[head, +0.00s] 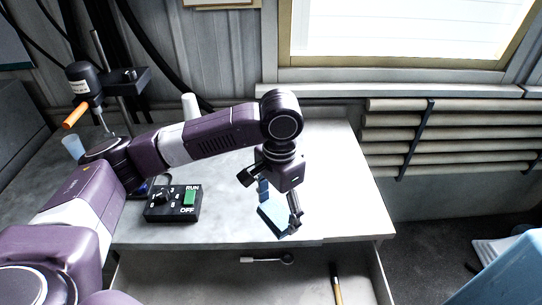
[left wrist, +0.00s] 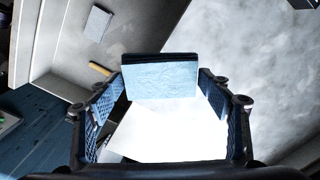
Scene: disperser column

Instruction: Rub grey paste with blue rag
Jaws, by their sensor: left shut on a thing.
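My left gripper (head: 272,197) hangs over the front edge area of the grey bench top (head: 345,190). It is shut on the blue rag (head: 273,219), which looks like a stiff, flat light-blue pad. In the left wrist view the rag (left wrist: 160,77) spans the space between the two fingers (left wrist: 163,112). In the head view the rag's lower edge is near the bench's front edge; I cannot tell whether it touches the bench. I cannot make out the grey paste in either view. My right gripper is not in view.
A black switch box (head: 172,204) marked RUN and OFF stands left of the gripper. The disperser column (head: 84,84) with an orange handle and a blue cup (head: 73,146) are at the left. An open drawer below holds a spoon (head: 268,259) and a wooden-handled tool (head: 336,284). The bench's right side is clear.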

